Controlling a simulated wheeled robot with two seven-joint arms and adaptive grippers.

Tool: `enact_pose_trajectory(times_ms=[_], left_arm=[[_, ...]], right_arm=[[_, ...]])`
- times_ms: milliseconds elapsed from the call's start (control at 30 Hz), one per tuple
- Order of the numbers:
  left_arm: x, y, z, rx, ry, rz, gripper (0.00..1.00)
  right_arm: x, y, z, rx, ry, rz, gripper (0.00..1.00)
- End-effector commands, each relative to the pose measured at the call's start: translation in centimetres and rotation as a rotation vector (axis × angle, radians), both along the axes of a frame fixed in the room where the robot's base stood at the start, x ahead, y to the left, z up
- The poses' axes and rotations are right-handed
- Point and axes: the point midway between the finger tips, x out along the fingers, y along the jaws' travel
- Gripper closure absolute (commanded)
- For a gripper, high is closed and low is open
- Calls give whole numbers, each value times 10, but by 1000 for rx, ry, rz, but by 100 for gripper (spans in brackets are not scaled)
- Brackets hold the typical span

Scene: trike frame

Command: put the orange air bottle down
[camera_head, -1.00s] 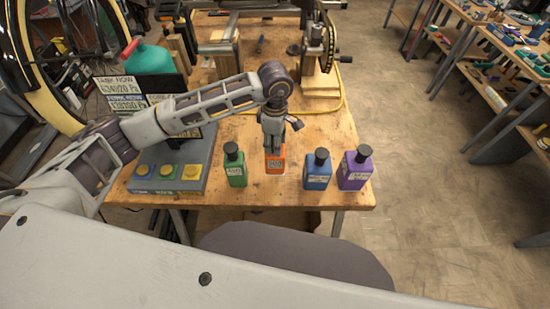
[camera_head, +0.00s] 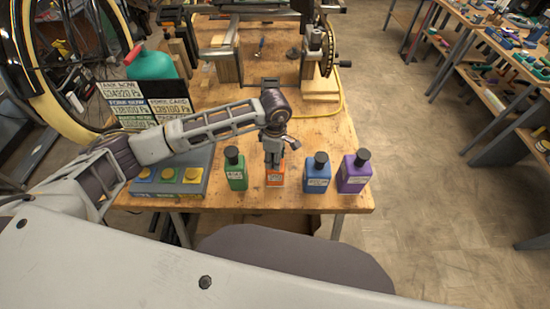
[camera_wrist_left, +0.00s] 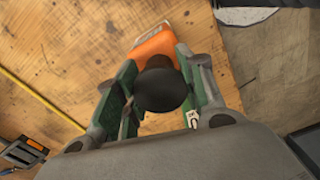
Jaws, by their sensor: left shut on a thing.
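The orange bottle (camera_head: 276,178) is upright at the front of the wooden table, between the green bottle (camera_head: 235,170) and the blue bottle (camera_head: 317,174). My left gripper (camera_head: 273,160) points down from above and is shut on its neck. In the left wrist view the black cap (camera_wrist_left: 162,88) sits between the two fingers, with part of the orange body (camera_wrist_left: 152,46) beyond it. Whether the bottle's base touches the table cannot be told. My right gripper is not in view.
A purple bottle (camera_head: 354,173) stands at the right front corner. A panel with yellow and blue buttons (camera_head: 193,174) and a display (camera_head: 150,100) are on the left. A yellow hose (camera_head: 345,100) and a metal frame with a chainring (camera_head: 327,45) lie behind. Bare tabletop (camera_head: 320,132) shows behind the bottles.

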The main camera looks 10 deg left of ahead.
Motion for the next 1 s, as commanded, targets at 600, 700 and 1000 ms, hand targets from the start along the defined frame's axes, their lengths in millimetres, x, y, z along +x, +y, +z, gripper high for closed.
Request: enact_pose_trajectory(times_ms=[600,700,1000], left_arm=[[0,0,-11,0,-1,0,60],[0,0,-11,0,-1,0,47],[0,0,-11,0,-1,0,39]], right_arm=[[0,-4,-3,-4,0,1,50],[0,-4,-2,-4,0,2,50],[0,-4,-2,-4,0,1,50]])
